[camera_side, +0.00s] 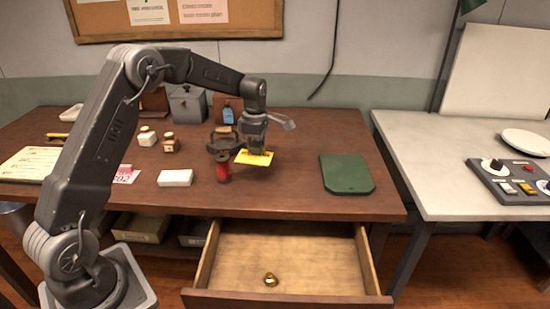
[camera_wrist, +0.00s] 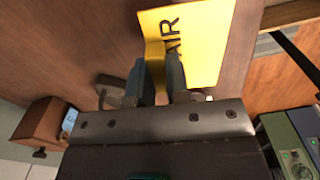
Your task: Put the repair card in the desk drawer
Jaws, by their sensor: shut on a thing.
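The yellow repair card (camera_side: 254,158) is at my gripper (camera_side: 256,148) over the back middle of the wooden desk in the side view. In the wrist view the card (camera_wrist: 205,40) shows part of a word, "AIR", and my gripper (camera_wrist: 158,85) is shut on a folded yellow part of it. Whether the card touches the desk is hard to tell. The desk drawer (camera_side: 300,250) is pulled open below the desk's front edge, to the right of and nearer than the gripper. A small brass-coloured object (camera_side: 270,279) lies in it near the front.
A red spool-like item (camera_side: 222,167) stands just left of the card, with a dark metal object (camera_side: 222,140) behind it. A white block (camera_side: 175,178) lies further left. A green mat (camera_side: 346,173) lies to the right, with clear desk between it and the card.

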